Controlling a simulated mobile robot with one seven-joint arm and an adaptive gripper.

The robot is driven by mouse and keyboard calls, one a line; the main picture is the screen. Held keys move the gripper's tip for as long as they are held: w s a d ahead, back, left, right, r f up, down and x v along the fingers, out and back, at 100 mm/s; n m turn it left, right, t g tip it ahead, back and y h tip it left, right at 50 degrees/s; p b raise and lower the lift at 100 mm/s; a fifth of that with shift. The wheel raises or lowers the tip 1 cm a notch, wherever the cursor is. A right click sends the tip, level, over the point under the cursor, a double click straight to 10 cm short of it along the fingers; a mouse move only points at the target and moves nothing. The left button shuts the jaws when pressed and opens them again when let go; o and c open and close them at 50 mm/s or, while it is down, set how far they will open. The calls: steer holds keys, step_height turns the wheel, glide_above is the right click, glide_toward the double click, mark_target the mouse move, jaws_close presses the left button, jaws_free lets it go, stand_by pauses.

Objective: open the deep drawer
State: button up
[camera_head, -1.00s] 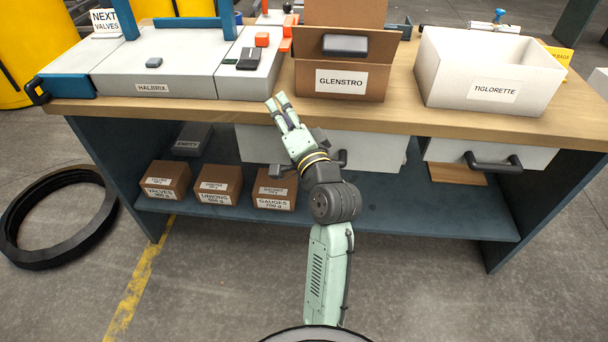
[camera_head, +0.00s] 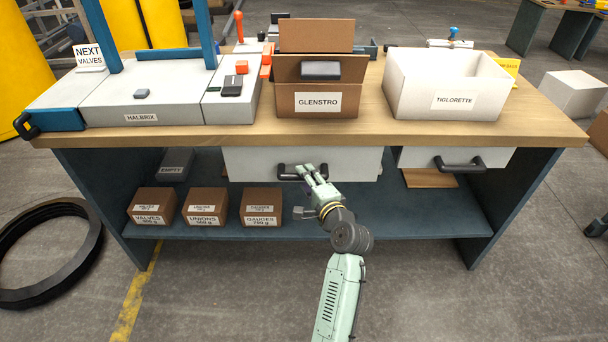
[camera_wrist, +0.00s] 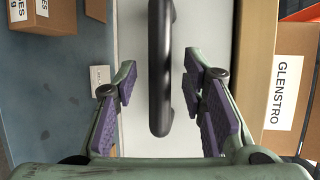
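Two white drawers hang under the bench top. The left drawer (camera_head: 240,163) has the taller front, and the right drawer (camera_head: 490,157) has a shallower one. Both fronts sit beneath the bench edge and look shut. The left drawer's black bar handle (camera_head: 287,175) also shows in the wrist view (camera_wrist: 160,70). My gripper (camera_head: 312,170) is at this handle, partly covering its right part. In the wrist view my gripper (camera_wrist: 159,75) is open, with one purple-padded finger on each side of the bar. Gaps show on both sides, and I see no contact.
On the bench stand the GLENSTRO carton (camera_head: 345,103), the white TIGLORETTE box (camera_head: 410,105) and the HALBRIX unit (camera_head: 165,108). Several small cartons (camera_head: 205,207) sit on the lower shelf (camera_head: 400,220). A black ring (camera_head: 50,290) lies on the floor at left.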

steer(key=shift+x, duration=0.95)
steer(key=shift+c, duration=0.2)
jaws_close()
